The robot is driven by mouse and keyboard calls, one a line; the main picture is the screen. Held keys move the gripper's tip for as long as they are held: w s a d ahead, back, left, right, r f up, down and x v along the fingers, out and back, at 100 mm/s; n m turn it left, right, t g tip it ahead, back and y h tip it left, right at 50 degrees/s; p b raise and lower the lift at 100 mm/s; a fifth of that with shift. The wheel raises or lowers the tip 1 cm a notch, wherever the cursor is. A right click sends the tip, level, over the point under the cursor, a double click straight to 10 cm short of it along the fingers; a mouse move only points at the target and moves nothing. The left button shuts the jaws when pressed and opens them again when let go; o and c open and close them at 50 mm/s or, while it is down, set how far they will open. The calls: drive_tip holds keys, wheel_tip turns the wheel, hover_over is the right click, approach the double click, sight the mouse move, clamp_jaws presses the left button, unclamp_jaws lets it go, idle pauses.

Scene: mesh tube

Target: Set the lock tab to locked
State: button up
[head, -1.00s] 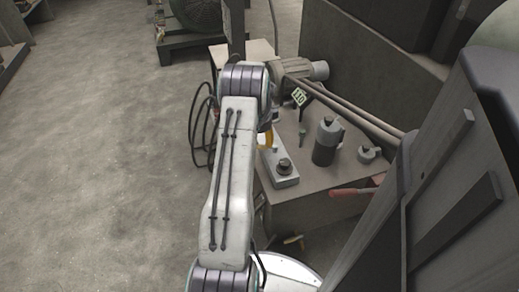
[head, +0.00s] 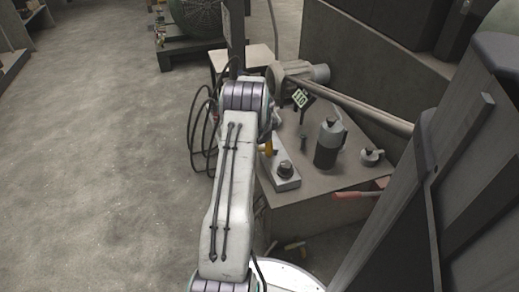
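I cannot pick out the lock tab in the head view; it is too small or hidden. A light grey box (head: 283,180) with a dark round knob (head: 285,168) sits on the near left part of the workbench (head: 310,203). My arm reaches up the middle of the picture, left of the bench. Its far joint is close to the bench's left edge. A small grey piece that seems to be part of my arm shows just right of that joint. My gripper's fingers are hidden behind the arm, so I cannot see what they touch.
A grey canister (head: 328,146), a small round can (head: 371,157), a motor (head: 300,73) and a green-marked tag (head: 300,97) are on the bench. A yellow handle (head: 268,145) shows beside my arm. Black cable loops (head: 200,120) hang left.

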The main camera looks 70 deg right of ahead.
clamp_jaws()
idle(0.4)
